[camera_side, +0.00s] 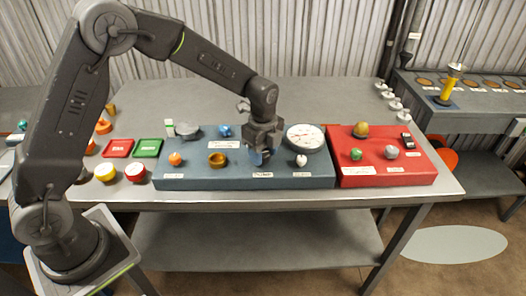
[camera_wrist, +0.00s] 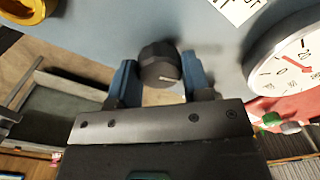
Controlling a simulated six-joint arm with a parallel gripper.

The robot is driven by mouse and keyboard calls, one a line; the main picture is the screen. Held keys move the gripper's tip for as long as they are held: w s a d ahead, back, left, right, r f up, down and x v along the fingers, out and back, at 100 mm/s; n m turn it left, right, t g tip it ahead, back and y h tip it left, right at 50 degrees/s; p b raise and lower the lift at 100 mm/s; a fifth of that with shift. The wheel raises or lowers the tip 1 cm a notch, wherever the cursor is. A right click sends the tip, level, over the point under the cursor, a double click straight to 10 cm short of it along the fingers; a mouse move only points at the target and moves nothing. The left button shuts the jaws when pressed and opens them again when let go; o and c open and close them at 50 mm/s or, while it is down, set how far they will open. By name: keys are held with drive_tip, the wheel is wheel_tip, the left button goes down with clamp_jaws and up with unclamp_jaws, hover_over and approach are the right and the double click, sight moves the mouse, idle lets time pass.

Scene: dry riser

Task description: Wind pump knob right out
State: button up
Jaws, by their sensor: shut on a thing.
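The dark, faceted knob (camera_wrist: 160,66), which I take to be the pump knob, stands on the blue-grey panel (camera_side: 200,183). In the wrist view it sits between the two blue fingers of my gripper (camera_wrist: 161,75), with a pale mark on its face. My gripper (camera_side: 261,157) points down at the front middle of the panel in the side view and is shut on the knob. In that view the fingers hide the knob. A small white label (camera_side: 262,175) lies just in front of it.
A round white gauge (camera_side: 305,137) stands close on the right, also large in the wrist view (camera_wrist: 295,65). A red panel (camera_side: 390,179) with several knobs adjoins at right.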

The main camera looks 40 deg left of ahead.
drive_tip(key=n, duration=0.7)
drive_tip(key=shift+n, duration=0.4)
drive_tip(key=n, duration=0.6)
drive_tip(key=shift+w+a+n, duration=0.1)
drive_tip(key=shift+n, duration=0.2)
drive_tip(key=o, duration=0.9)
drive_tip(key=shift+o, duration=0.2)
wheel_tip(320, 180, up, 14)
